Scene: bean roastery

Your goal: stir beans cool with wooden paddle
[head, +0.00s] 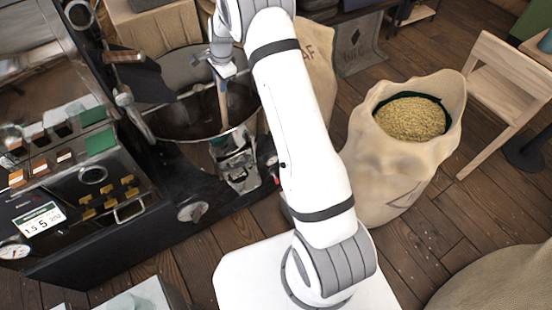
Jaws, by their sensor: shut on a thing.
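My gripper (224,68) is shut on the upper part of a wooden paddle (223,100). The pan holds a dark brown layer of beans (190,118); single beans are too small to tell. My arm passes in front of the right part of the pan and hides it. Whether the paddle's tip touches the pan floor cannot be seen.
The roaster's control panel (60,185) with gauges and small knobs stands at the left. An open sack of pale beans (411,118) stands at the right, beside a wooden chair (508,75). Another sack (505,285) is at lower right. Plank floor (410,245) is clear between them.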

